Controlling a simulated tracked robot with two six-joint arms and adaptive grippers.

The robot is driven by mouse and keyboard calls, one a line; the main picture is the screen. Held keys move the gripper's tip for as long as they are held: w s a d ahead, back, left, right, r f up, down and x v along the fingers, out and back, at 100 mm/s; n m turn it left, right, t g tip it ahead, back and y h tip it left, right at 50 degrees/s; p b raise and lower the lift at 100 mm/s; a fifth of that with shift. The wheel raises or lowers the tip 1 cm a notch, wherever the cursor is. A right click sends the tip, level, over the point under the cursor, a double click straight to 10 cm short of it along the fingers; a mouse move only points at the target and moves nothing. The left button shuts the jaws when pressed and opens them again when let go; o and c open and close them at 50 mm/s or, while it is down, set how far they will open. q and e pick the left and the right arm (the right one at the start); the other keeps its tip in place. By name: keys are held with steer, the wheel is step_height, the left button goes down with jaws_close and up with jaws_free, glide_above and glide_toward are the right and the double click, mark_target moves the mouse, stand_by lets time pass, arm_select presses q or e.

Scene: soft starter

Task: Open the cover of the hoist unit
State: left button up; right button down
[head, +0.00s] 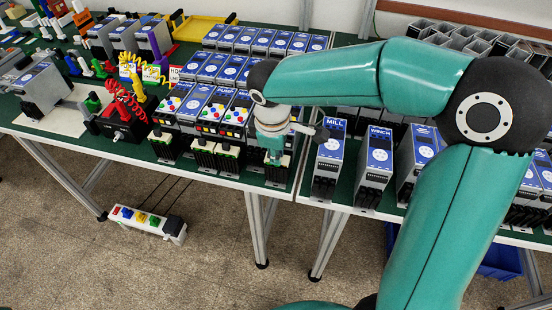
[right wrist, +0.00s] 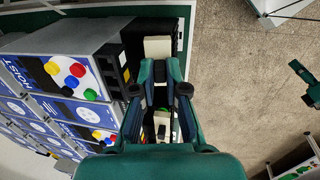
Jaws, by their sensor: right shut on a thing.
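My right gripper (head: 275,159) points down at the front edge of the table, at the front of that unit. In the right wrist view the gripper (right wrist: 159,70) has its fingers close together beside the unit's dark front. It is shut on a part there, which I take for the cover; the fingers largely hide it.
The mill unit (head: 328,158) and winch unit (head: 374,165) stand to the right of the gripper. The pump unit (head: 215,111) and other starters stand to the left. The floor in front of the table is mostly clear.

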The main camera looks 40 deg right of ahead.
steer(key=s+a+f+t+h+b, duration=0.1)
steer(key=t+h+b, duration=0.3)
steer(key=b, duration=0.7)
steer(key=a+f+t+h+b, duration=0.1)
steer(key=t+h+b, duration=0.3)
steer(key=b, duration=0.7)
steer(key=s+a+f+t+h+b, duration=0.1)
steer(key=t+h+b, duration=0.2)
steer(key=h+b, duration=0.3)
steer(key=shift+s+f+t+b, duration=0.3)
steer(key=shift+f+t+b, duration=0.1)
steer(key=shift+b, duration=2.05)
steer(key=shift+r+t+h+b, duration=0.1)
steer(key=shift+t+h+b, duration=0.2)
steer(key=shift+h+b, duration=0.35)
steer(key=shift+r, duration=0.1)
steer(key=c, duration=1.5)
jaws_free()
steer(key=shift+r, duration=0.15)
